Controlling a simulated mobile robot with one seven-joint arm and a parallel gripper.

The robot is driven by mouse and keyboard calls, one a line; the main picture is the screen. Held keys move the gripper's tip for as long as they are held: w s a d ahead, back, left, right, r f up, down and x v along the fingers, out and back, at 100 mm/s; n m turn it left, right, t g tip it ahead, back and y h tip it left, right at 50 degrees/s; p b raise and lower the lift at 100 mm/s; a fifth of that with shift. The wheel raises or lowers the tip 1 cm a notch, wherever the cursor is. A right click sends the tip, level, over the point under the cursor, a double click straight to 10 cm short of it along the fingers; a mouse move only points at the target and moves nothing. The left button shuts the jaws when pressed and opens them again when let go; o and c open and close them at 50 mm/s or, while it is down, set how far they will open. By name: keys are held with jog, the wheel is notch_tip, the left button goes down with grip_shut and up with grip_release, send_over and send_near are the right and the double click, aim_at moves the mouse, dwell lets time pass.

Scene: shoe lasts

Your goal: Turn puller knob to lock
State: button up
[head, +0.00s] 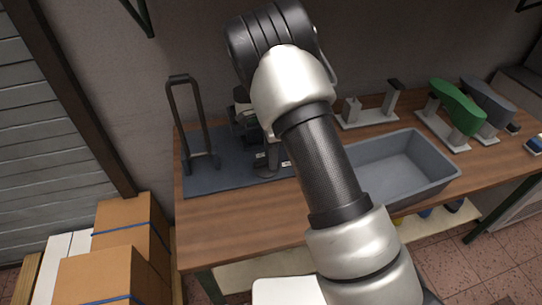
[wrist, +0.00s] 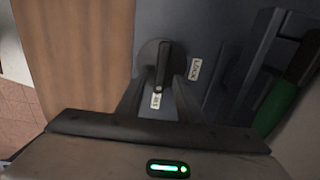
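In the wrist view the puller knob (wrist: 163,62) is a dark round dial with a raised bar handle. The bar points down the picture toward the SET label (wrist: 156,100). The LOCK label (wrist: 195,70) is to the right of the knob. My gripper (wrist: 159,88) has its two dark fingers apart, one on each side of the handle's lower end. Whether either finger touches the handle I cannot tell. In the head view my arm covers much of the puller (head: 242,112), and I cannot make out the gripper clearly there.
The puller stands on a dark mat (head: 225,181) on a wooden bench (head: 225,225), beside a tall dark frame (head: 188,120). A grey bin (head: 405,160) is right of my arm. Green (head: 457,105) and grey lasts (head: 487,97) stand farther right. Cardboard boxes (head: 105,270) are at lower left.

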jog(key=shift+f, duration=0.15)
grip_shut()
jog(key=shift+n, duration=0.4)
jog(key=n+b, duration=0.1)
jog(key=n, duration=0.1)
jog(key=w+n+b, duration=0.1)
jog(key=n, duration=0.2)
jog(key=shift+a+n, duration=0.15)
jog(key=shift+n, duration=0.15)
jog(key=n, duration=0.2)
jog(key=n+b, duration=0.1)
jog(key=n, duration=0.3)
jog(key=shift+w+a, duration=0.2)
jog(key=shift+a, duration=0.2)
jog(key=n, duration=0.2)
jog(key=n+b, duration=0.1)
jog(key=n, duration=0.2)
jog(key=shift+a+n, duration=0.3)
jog(key=shift+a, duration=0.1)
grip_release()
